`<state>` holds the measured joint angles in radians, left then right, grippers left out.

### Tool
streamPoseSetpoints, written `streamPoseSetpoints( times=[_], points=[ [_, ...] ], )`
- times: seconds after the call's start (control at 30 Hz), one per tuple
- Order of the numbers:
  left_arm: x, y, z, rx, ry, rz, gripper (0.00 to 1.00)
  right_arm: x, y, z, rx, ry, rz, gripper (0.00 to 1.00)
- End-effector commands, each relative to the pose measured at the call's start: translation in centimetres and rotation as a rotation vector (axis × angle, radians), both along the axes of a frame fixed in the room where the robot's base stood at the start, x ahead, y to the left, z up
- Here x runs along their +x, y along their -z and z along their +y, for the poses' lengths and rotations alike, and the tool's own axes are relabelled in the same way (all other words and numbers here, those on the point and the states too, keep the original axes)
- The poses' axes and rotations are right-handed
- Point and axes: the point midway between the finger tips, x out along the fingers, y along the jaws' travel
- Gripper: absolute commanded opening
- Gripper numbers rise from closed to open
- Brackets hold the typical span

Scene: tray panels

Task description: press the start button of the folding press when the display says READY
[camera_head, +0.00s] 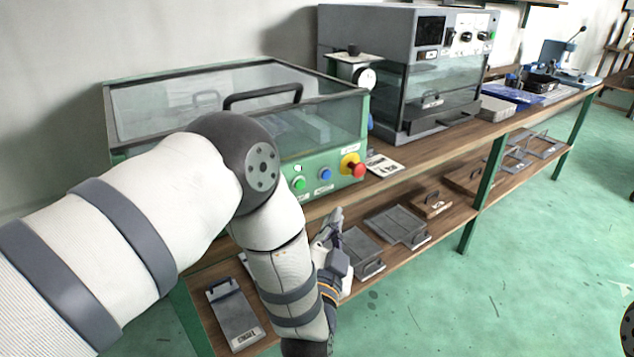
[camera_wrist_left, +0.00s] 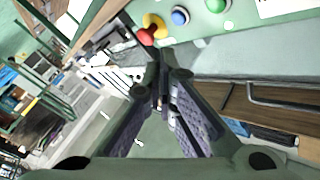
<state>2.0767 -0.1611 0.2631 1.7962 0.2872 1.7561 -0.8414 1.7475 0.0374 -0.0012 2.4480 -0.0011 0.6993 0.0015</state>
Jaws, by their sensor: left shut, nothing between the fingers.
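A green machine (camera_head: 335,195) with a clear lid and black handle stands on the bench at left. Its front has a green button (camera_head: 299,184), a blue button (camera_head: 325,174) and a red stop knob (camera_head: 358,170) on yellow. My left arm covers part of this front, and I see no readable READY text. The left wrist view shows the green button (camera_wrist_left: 216,4), blue button (camera_wrist_left: 180,16) and red knob (camera_wrist_left: 147,36) at its top. My left gripper (camera_head: 335,217) is shut and empty, in front of and below the buttons, apart from them. My right gripper is out of view.
A grey machine (camera_head: 393,75) with a dark display (camera_head: 430,31) and knobs stands behind, to the right. A small card (camera_head: 384,166) lies on the bench. The lower shelf holds grey trays (camera_head: 397,224) and a wooden one (camera_head: 431,203). The green floor at right is clear.

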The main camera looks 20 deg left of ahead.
Motion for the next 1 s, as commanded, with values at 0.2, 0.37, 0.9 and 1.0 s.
streamPoseSetpoints(
  times=[0.2, 0.37, 0.9, 1.0],
  points=[
    [0.5, -1.5, -0.2, 0.019, -0.017, -0.056, 0.0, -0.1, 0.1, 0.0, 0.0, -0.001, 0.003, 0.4],
    [0.5, -1.5, -0.2, 0.019, -0.017, -0.055, 0.0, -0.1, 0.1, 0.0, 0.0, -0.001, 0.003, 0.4],
    [3.8, -1.0, 4.2, 0.019, -0.019, -0.05, 0.0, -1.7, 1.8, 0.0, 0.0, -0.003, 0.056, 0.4],
    [4.6, -1.2, 5.2, 0.019, -0.018, -0.052, 0.0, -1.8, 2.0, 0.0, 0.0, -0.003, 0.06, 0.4]
  ],
)
